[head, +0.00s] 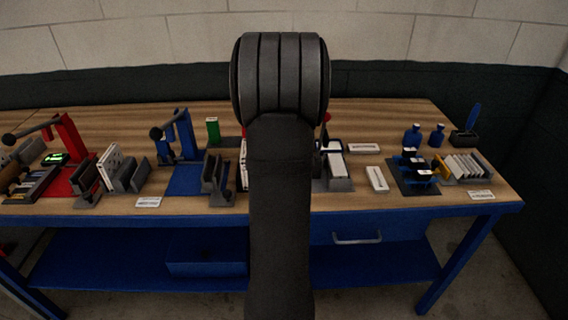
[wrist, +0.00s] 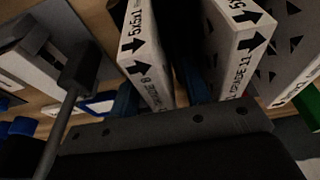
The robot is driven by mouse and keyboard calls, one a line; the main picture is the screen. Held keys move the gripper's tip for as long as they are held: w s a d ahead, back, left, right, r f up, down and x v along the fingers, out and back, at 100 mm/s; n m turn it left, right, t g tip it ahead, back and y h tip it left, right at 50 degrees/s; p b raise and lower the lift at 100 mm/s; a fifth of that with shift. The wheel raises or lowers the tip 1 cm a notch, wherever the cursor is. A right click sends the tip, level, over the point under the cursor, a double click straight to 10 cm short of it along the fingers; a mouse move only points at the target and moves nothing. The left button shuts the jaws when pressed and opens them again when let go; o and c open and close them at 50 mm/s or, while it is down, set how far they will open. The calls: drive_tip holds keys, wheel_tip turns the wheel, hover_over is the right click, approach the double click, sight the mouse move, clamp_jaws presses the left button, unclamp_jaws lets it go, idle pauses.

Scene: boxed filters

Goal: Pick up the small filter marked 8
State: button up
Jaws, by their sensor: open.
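In the wrist view, a white boxed filter (wrist: 145,62) with black arrows and the print "5x5x1" stands on edge. The lower line of its print appears to start with an 8. My gripper (wrist: 160,94) is open, with one dark blue finger on each side of this filter's near end. I cannot tell whether either finger touches it. A second white filter (wrist: 238,50) stands to the right and its lower print seems to read 11. In the head view my arm hides the gripper.
Another white box (wrist: 303,80) and a green one (wrist: 310,102) lie at the wrist view's right. In the head view, the wooden bench (head: 330,112) holds a red press (head: 72,142), a blue press (head: 186,140), racks and blue bottles (head: 412,135). Clear wood lies along the back.

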clamp_jaws()
